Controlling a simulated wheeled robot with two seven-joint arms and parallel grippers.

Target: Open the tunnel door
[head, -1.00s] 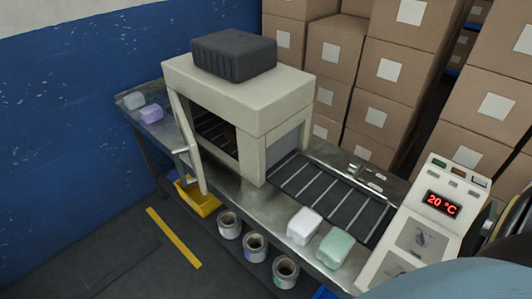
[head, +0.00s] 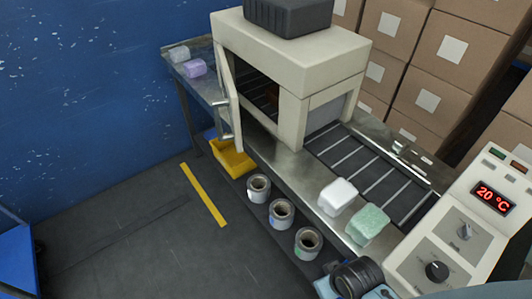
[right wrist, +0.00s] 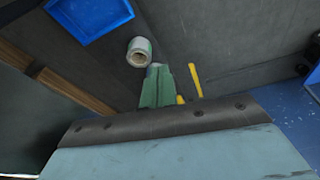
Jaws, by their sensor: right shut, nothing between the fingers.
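The tunnel (head: 290,42) is a cream box over the metal conveyor table in the head view. Its door (head: 229,97) is a cream panel on the near left side, swung outward with handles on its outer face. The opening (head: 262,95) beside it shows dark rollers inside. My right gripper (right wrist: 157,72) shows in the right wrist view as green fingers that look shut and empty, over the floor and away from the door. Part of my right arm shows at the bottom of the head view. My left gripper is not in view.
A control panel (head: 478,215) reading 20 °C stands at right. White (head: 338,196) and green (head: 367,225) packs sit at the table's front edge. Several tape rolls (head: 281,213) and a yellow bin (head: 232,158) lie below. Stacked cartons (head: 428,98) stand behind. The floor at left is open.

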